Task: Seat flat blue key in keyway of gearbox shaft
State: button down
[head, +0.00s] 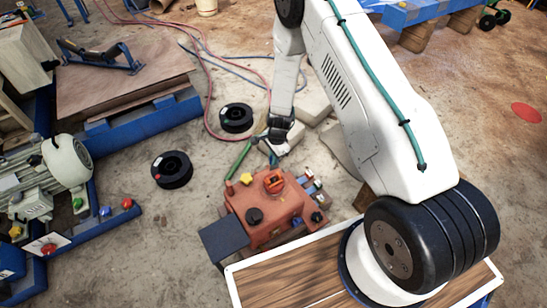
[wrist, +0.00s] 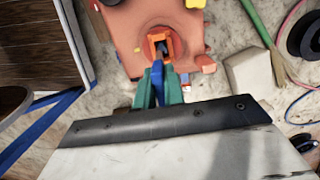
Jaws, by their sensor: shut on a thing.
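The red gearbox (head: 262,218) stands on the floor in front of the board, and its top shows in the wrist view (wrist: 130,35). An orange shaft end with a dark slot (wrist: 160,42) rises from a round boss on it; the orange shaft (head: 275,181) also shows in the head view. My gripper (wrist: 158,88) has green fingers shut on the flat blue key (wrist: 157,74). The key's tip is close to the near side of the orange shaft; whether they touch I cannot tell. In the head view my gripper (head: 269,155) is just behind the shaft, and the key is not clear.
Black spools (head: 172,169), a green rod (head: 238,160), hoses and pale blocks (head: 312,103) lie around. A wood-topped board (head: 300,275) is in front.

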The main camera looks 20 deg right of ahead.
jog(key=shift+a, duration=0.1)
jog(key=shift+f, duration=0.15)
send_over(273, 183)
jog(key=shift+w+f, duration=0.2)
jog(key=shift+f, duration=1.2)
jog(key=shift+w+f, duration=0.2)
jog(key=shift+f, duration=1.15)
jog(key=shift+f, duration=2.5)
jog(key=c, duration=1.4)
grip_release()
jog(key=r, duration=0.2)
jog(key=d+r, duration=0.1)
jog(key=r, duration=0.4)
jog(key=shift+w+d+r, duration=0.1)
jog(key=shift+d+r, duration=0.05)
jog(key=shift+r, duration=0.2)
